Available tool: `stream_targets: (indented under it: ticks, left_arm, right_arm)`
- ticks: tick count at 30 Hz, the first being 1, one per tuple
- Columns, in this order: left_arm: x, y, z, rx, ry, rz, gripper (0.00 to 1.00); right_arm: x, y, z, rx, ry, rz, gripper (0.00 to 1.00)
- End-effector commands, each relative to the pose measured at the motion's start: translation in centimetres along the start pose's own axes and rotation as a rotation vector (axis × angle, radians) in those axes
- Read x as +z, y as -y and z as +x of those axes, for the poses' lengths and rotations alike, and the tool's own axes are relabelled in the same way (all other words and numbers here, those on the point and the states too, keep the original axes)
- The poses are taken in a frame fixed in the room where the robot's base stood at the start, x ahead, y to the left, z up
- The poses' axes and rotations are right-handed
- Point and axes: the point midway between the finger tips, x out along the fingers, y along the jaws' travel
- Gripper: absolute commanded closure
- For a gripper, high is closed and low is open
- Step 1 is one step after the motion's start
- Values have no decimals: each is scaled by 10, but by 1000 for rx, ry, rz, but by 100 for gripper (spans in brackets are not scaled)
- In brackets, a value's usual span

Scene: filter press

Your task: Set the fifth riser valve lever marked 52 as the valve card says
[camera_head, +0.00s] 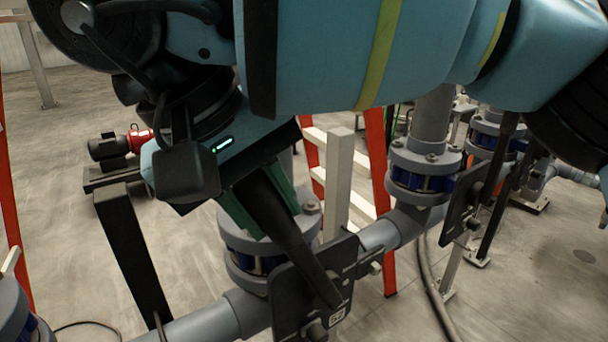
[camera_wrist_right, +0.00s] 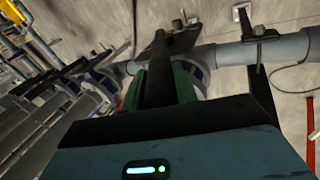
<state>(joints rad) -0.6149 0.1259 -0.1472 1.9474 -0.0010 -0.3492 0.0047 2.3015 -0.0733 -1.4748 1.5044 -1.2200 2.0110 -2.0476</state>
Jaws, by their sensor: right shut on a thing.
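The black valve lever (camera_head: 285,235) slants down and to the right to a dark plate on a grey pipe. A small white label (camera_head: 337,314) reading 52 sits near its lower end. My right gripper (camera_head: 262,208), with green fingers, is shut on the upper part of this lever. In the right wrist view, the lever (camera_wrist_right: 157,72) stands between the green fingers (camera_wrist_right: 158,95) and runs up to the pipe. My arm hides part of the lever's upper end. My left gripper is not in view. No readable valve card shows.
A flanged blue-and-grey valve body (camera_head: 255,262) stands just behind the lever. Further valves (camera_head: 426,170) and dark levers (camera_head: 497,190) stand at the right. Red-and-white ladder-like frames (camera_head: 376,160) rise behind the pipe. A dark bar (camera_head: 132,245) slants at the left.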

Motion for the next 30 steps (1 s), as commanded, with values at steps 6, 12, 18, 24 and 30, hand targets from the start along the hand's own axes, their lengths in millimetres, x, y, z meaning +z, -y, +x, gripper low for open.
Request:
stream_targets:
  ticks: [6,12,18,24,30]
  left_arm:
    - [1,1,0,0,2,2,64]
    - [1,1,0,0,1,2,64]
    - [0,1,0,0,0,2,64]
    - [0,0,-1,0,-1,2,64]
    - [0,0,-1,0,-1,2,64]
  right_arm:
    - [2,13,0,54,-8,-3,100]
    - [2,13,1,53,-7,-4,100]
    - [2,13,1,52,-7,-3,56]
    - [2,13,0,52,-8,-2,50]
    - [2,13,0,53,-8,-1,50]
